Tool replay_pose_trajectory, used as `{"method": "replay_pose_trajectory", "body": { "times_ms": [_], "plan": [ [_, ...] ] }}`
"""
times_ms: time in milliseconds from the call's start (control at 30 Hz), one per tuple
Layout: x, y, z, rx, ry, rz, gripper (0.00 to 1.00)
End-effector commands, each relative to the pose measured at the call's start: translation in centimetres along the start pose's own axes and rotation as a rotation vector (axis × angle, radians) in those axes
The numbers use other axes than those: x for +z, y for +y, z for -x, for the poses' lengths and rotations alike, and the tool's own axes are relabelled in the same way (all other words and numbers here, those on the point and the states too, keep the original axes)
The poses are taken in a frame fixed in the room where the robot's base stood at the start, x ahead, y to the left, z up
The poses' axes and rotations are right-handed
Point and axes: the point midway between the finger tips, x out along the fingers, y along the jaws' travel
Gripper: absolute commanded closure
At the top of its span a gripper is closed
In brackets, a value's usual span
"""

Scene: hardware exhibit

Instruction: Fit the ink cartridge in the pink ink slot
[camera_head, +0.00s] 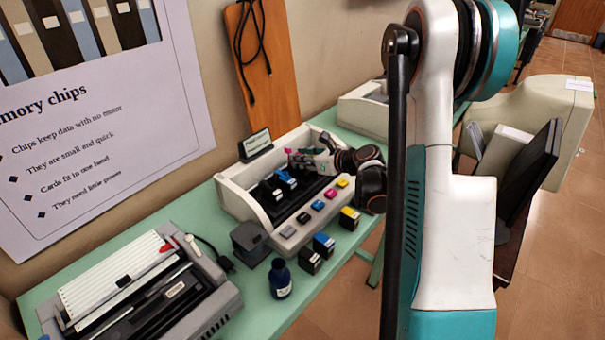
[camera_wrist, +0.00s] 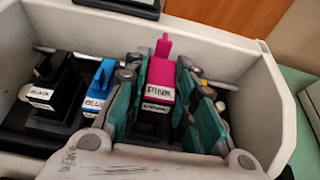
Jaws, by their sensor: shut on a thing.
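The pink ink cartridge (camera_wrist: 160,80), labelled PINK, stands between the teal fingers of my gripper (camera_wrist: 155,110) in the wrist view. The fingers are shut on its sides. In the head view my gripper (camera_head: 312,162) is inside the open cream printer (camera_head: 242,205), toward its right end. A black cartridge (camera_wrist: 52,90) and a blue cartridge (camera_wrist: 98,88) sit to the left of the pink one in the black carriage. The pink slot is hidden under the cartridge and fingers, so I cannot tell whether the cartridge is fully seated.
Colored buttons (camera_head: 317,205) line the printer's front. Loose cartridges with blue (camera_head: 323,244) and yellow (camera_head: 349,217) tops and a dark ink bottle (camera_head: 280,278) stand on the green table in front. The printer's right wall (camera_wrist: 262,110) is close to my fingers. A small sign (camera_head: 255,146) stands behind.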

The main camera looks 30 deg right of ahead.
Motion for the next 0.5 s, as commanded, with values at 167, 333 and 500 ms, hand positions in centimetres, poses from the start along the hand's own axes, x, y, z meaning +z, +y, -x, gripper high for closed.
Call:
{"method": "replay_pose_trajectory", "body": {
  "times_ms": [167, 333, 500],
  "plan": [
    [-1.4, 0.0, -0.6, 0.0, 0.0, 0.0, 0.98],
    [-3.7, 0.0, -1.6, 0.0, 0.0, 0.0, 0.98],
    [-4.0, 0.0, -1.6, 0.0, 0.0, 0.0, 0.98]
  ]
}}
